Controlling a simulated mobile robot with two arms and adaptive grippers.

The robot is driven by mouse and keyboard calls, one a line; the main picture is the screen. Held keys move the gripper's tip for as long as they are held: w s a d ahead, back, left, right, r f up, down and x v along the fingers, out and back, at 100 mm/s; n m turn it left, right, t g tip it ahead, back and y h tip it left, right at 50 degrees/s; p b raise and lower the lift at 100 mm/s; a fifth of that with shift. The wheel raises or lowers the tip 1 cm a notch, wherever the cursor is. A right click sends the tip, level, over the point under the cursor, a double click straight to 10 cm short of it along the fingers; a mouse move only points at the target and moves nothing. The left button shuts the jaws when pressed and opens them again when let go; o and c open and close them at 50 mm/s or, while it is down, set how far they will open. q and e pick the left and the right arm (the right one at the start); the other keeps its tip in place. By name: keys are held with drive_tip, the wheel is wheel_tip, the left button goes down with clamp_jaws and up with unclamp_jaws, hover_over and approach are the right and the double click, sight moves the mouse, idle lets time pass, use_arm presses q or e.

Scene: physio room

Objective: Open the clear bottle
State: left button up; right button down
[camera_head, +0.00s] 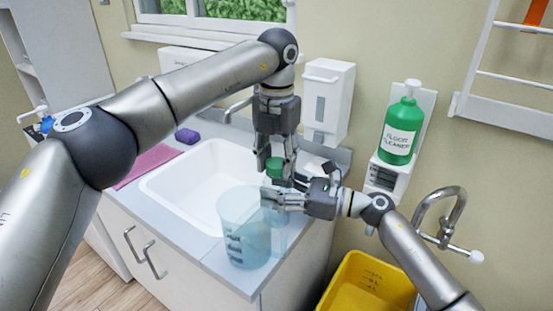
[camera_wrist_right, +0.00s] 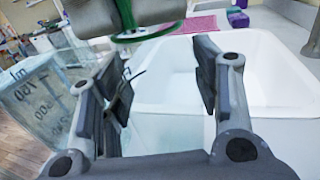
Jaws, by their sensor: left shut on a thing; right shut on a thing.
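The clear bottle (camera_head: 279,238) is upright and see-through at the counter's front right corner, partly hidden by my right gripper. My right gripper (camera_head: 276,198) comes from the right and is shut on its body; in the right wrist view its two fingers (camera_wrist_right: 162,90) stand apart with the barely visible bottle between them. The green cap (camera_head: 274,168) is at the bottle's top. My left gripper (camera_head: 277,163) points down from above and is shut on the cap. The cap's green rim (camera_wrist_right: 150,33) shows in the right wrist view. I cannot tell whether the cap is loose.
A clear blue measuring jug (camera_head: 243,228) stands close left of the bottle. The white sink (camera_head: 185,190) lies behind it. A pink cloth (camera_head: 148,164) and a purple sponge (camera_head: 187,136) lie farther left. A green floor cleaner bottle (camera_head: 399,128) and yellow bucket (camera_head: 368,285) are at the right.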

use_arm(q)
drive_tip(key=n, duration=0.5)
drive_tip(key=shift+n, duration=0.3)
drive_tip(key=n, duration=1.5)
drive_tip(key=shift+w, duration=0.1)
drive_tip(key=shift+r, duration=0.2)
drive_tip(key=shift+r, duration=0.95)
